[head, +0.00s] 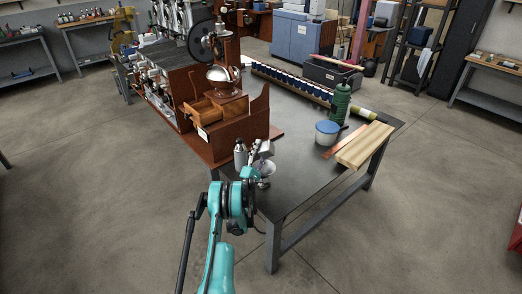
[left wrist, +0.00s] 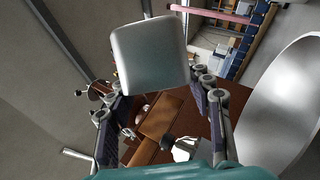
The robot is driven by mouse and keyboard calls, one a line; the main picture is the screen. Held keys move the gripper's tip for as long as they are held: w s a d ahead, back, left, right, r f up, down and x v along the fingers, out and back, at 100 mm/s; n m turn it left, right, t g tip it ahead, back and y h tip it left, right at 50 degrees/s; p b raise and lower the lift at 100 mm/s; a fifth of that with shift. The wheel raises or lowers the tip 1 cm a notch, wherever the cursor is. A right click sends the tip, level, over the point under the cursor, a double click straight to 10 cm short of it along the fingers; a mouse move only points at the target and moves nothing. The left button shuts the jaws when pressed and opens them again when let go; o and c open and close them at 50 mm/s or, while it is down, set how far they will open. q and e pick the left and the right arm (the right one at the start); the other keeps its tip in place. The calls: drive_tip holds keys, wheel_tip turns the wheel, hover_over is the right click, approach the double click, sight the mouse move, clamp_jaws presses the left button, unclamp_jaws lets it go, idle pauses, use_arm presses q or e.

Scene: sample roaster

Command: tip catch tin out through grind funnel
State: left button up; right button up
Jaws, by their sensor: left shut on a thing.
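The catch tin (head: 266,147) is a small grey metal box. It sits between the fingertips of my left gripper (head: 256,150), which is shut on it above the near left end of the dark table. In the left wrist view the tin (left wrist: 150,55) shows one plain grey face between the two fingers; its opening and contents are hidden. In the head view it looks tilted. The grind funnel (head: 266,168) is a shiny metal cone just below the tin, partly covered by my gripper. A large pale curved surface at the right of the wrist view (left wrist: 290,105) looks like the funnel's rim.
A silver bottle-like vessel (head: 240,154) stands close left of my gripper. The wooden grinder (head: 222,130) with an open drawer (head: 214,108) is behind it. The table's middle is clear.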

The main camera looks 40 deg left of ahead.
idle(0.4)
use_arm(q)
drive_tip(key=shift+r+p, duration=0.35)
drive_tip(key=shift+r, duration=1.2)
